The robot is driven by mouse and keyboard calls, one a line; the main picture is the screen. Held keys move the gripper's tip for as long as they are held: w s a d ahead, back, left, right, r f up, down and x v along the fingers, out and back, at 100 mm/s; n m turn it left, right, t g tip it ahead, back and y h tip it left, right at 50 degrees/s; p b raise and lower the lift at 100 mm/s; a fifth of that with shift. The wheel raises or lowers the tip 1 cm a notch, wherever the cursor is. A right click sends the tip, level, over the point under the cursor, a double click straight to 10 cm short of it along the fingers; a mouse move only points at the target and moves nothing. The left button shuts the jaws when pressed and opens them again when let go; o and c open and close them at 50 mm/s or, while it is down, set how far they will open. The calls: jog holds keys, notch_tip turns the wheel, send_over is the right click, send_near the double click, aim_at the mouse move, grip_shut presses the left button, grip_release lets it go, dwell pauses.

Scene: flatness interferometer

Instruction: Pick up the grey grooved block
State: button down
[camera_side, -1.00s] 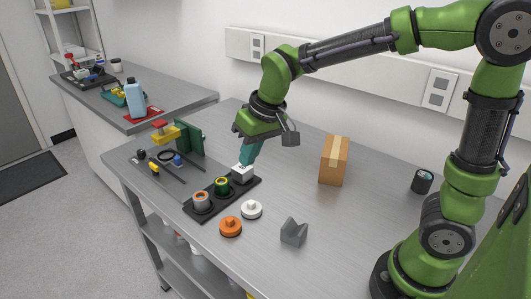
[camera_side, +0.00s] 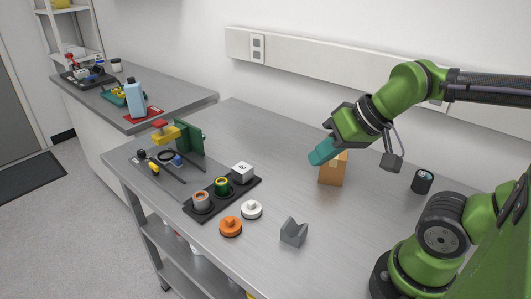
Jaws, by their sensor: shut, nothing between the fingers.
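The grey grooved block (camera_side: 294,232) stands on the metal table toward the front, with its V-shaped groove facing up. My gripper (camera_side: 313,161) has teal fingers and is shut and empty. It is in the air above and behind the block, in front of the upper part of the cardboard box, and apart from the block. Nothing hides the block.
A black tray (camera_side: 216,207) holds a white cube (camera_side: 242,172) and two ring-shaped parts. An orange knobbed disc (camera_side: 230,227) and a white knobbed disc (camera_side: 251,209) lie left of the block. A cardboard box (camera_side: 333,174) and a black cylinder (camera_side: 422,181) stand behind.

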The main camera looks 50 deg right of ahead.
jog(key=c, duration=1.8)
grip_release()
jog(key=o, duration=1.5)
jog(key=m+g+h, duration=0.2)
jog(key=m+g, duration=0.5)
jog(key=m, duration=0.5)
send_over(294, 231)
notch_tip(294, 231, down, 7)
jog(key=f, duration=1.1)
jog(key=shift+s, duration=0.3)
jog(key=shift+w+f, duration=0.15)
jog(key=shift+f, duration=1.3)
jog(key=shift+w+f, duration=0.1)
jog(key=shift+f, duration=1.3)
